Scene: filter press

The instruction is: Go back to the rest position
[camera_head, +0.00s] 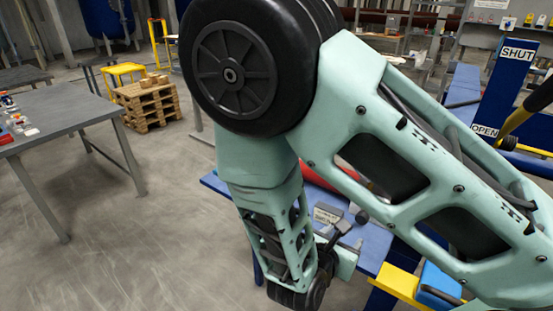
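My arm, pale green with a large black joint, fills the middle and right of the head view. Its lower part hangs down in front of a blue table (371,250). My gripper is not clearly seen; the end of the arm is hidden behind its own links near the bottom middle. On the blue table, a small grey object (326,213) and some dark parts lie close beside the lower arm. I cannot tell whether the arm touches them.
A grey table (70,112) with small items stands at left. Wooden pallets (147,103) and a yellow stool (123,71) are behind it. A blue post (505,75) marked SHUT and OPEN, with a yellow lever (519,116), stands at right. The floor at lower left is clear.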

